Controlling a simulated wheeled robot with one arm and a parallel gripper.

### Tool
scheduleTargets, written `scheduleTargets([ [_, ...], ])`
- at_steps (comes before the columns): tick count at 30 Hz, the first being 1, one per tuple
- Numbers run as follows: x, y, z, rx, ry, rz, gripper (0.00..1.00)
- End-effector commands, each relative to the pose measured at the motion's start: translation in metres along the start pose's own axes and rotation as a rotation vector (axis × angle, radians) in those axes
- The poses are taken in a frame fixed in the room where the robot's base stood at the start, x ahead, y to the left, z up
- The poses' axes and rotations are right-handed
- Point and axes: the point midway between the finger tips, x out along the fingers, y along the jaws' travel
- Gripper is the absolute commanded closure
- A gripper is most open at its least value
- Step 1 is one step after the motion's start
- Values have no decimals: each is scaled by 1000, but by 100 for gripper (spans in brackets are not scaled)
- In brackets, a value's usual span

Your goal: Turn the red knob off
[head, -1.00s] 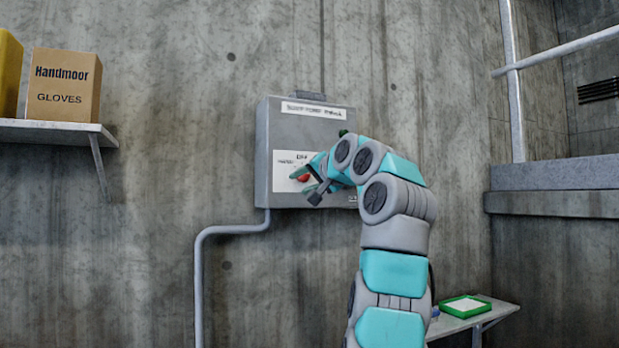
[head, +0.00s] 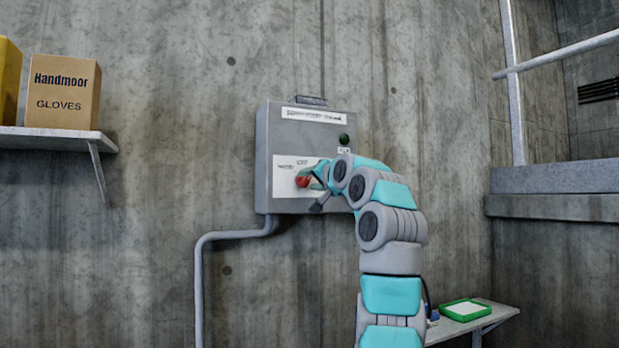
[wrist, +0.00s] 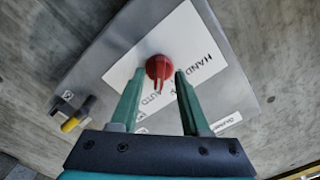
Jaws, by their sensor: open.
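The red knob (head: 302,181) is on the white label of a grey wall box (head: 263,170). In the wrist view the red knob (wrist: 158,68) shows a ridged handle. My gripper (head: 314,180) is at the knob in the head view and partly overlaps the label. In the wrist view my gripper (wrist: 157,72) is open, its two green fingers on either side of the knob's lower part. A gap shows between the knob and each fingertip. Whether the fingertips reach the knob's depth is unclear. The label (wrist: 195,50) reads HAND and AUTO in the wrist view.
A green indicator (head: 344,139) is on the box's upper right. A conduit (head: 198,280) runs down from the box. A shelf (head: 60,140) with a gloves box (head: 63,92) is at left. A low shelf with a green tray (head: 465,309) is at lower right.

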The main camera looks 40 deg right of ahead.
Motion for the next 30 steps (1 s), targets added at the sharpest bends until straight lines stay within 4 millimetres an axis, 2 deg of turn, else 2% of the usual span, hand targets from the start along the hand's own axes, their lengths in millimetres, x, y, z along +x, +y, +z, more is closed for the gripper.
scheduleTargets([
  [11,8,1,0,-1,2,1,54],
  [24,8,1,0,-1,1,2,100],
  [30,8,1,0,-1,1,2,100],
])
